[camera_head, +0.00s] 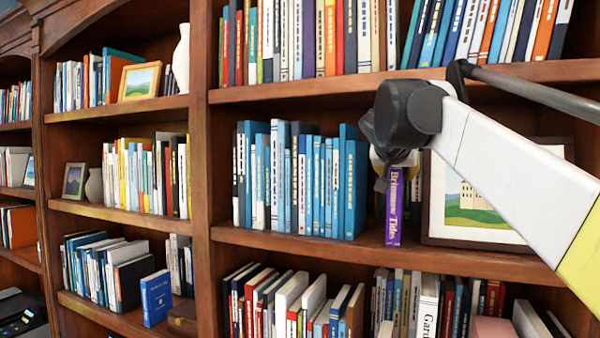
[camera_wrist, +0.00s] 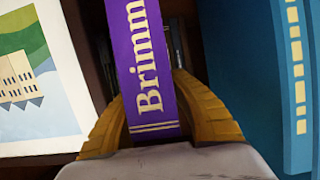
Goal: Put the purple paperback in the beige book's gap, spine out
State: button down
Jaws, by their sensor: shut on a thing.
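The purple paperback (camera_head: 393,208) is upright on the middle shelf (camera_head: 330,246), its spine with "Brimmow Tides" facing out. In the wrist view the purple paperback (camera_wrist: 146,70) stands between my two yellow fingers. My gripper (camera_head: 392,160) is shut on it near its top in the head view; my gripper (camera_wrist: 152,95) also shows in the wrist view. The paperback's lower end is close to the shelf's front edge; I cannot tell whether it touches. I cannot pick out the beige book or its gap with certainty.
A row of blue books (camera_head: 300,180) stands left of the paperback, with dark space between. A framed landscape picture (camera_head: 470,205) stands close on its right. A few dark books (camera_head: 414,195) show partly behind the paperback. The shelf above (camera_head: 300,92) is full of books.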

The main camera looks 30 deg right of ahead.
jog(key=c, duration=1.2)
grip_release()
jog(key=v, duration=1.2)
